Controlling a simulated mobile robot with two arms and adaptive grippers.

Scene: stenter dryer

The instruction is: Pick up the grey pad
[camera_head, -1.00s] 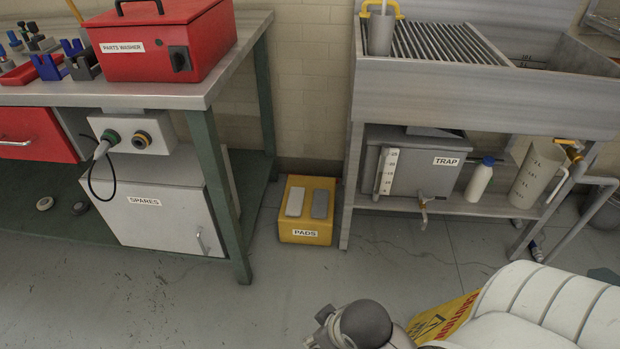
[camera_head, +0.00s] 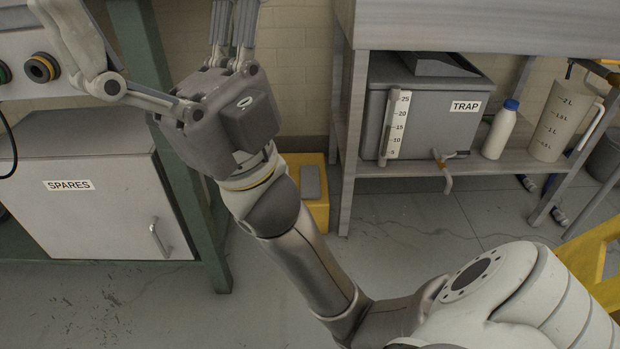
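The grey pad (camera_head: 310,182) lies on top of the yellow PADS box (camera_head: 318,212), on the floor between the bench and the sink stand. My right arm crosses in front of the box and hides its left part, with the paler pad beside the grey one. My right gripper (camera_head: 148,28) is raised up and left of the box in the picture, its fingers pointing up. They are spread wide, with nothing seen between them; their tips run to or past the top edge. My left gripper is not in view.
A bench with a grey SPARES cabinet (camera_head: 90,200) stands left. At right, the sink stand's shelf holds a TRAP tank (camera_head: 425,115), a white bottle (camera_head: 499,130) and a measuring jug (camera_head: 558,125). A yellow caution stand (camera_head: 597,255) is at far right. Floor before the stand is clear.

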